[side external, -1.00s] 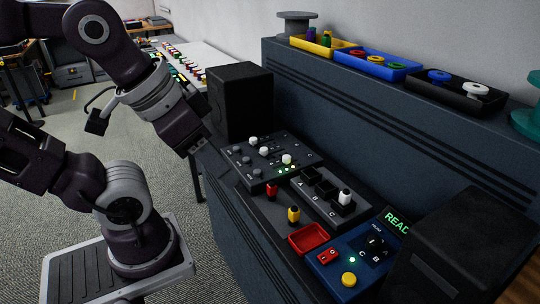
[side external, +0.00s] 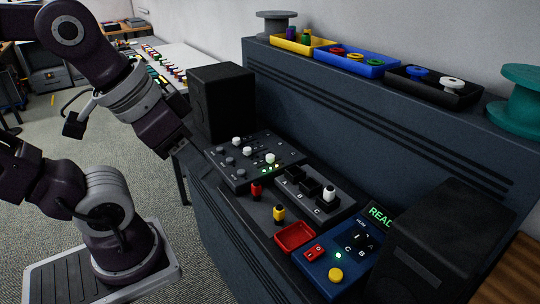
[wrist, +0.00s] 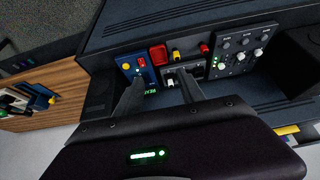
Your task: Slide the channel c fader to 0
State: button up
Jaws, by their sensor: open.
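The dark fader panel (side external: 232,171) has three white fader caps at different positions along their slots, and grey knobs. The nearest white cap (side external: 270,158) sits farthest right, near small lit green lights; I cannot read the panel's channel labels. The panel also shows at the upper right of the wrist view (wrist: 222,70), with its white caps on the right side. My gripper (wrist: 158,78) is open and empty, its two dark fingers apart. In the side view it hangs above and left of the panel, clear of the caps.
Red (side external: 257,191) and yellow (side external: 279,214) plugs, a red tray (side external: 297,235) and a blue control box (side external: 338,258) lie nearby. Black speakers (side external: 221,103) (side external: 437,240) flank the bench.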

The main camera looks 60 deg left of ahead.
jog(key=w+a+r+g, duration=0.1)
jog(key=w+a+r, duration=0.1)
jog(key=w, duration=0.5)
jog(key=n+g, duration=0.3)
jog(key=g, duration=0.2)
send_over(270, 156)
notch_tip(270, 156, down, 18)
jog(key=shift+r, duration=0.15)
notch_tip(270, 156, down, 8)
jog(key=shift+a+r, duration=0.1)
jog(key=shift+r, duration=0.1)
grip_shut()
